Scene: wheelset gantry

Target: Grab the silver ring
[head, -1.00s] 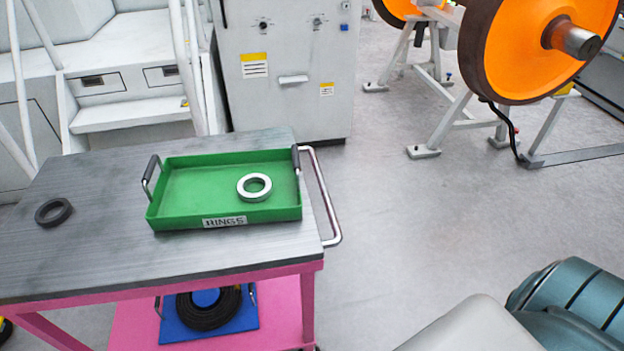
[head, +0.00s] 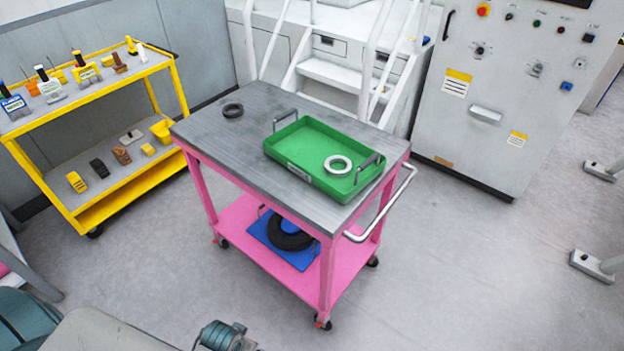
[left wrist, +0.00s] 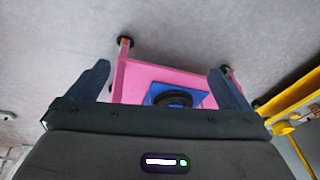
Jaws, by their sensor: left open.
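The silver ring (head: 338,165) lies flat in the green tray (head: 290,167), near the tray's right end. The tray has two raised handles and sits on the grey top of a pink cart (head: 212,165). In the left wrist view, my left gripper (left wrist: 163,82) is open and empty, with its fingers apart. It faces the cart's pink lower shelf, and the silver ring is not in that view. In the head view, parts of my arms show at the bottom edge, but no gripper fingers. My right gripper is not in view.
A dark ring (head: 233,110) lies on the cart top, left of the tray. A blue tray (head: 301,258) with black coils is on the lower shelf. A metal handle (head: 402,200) juts from the cart's right side. A yellow shelf (head: 88,211) stands left.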

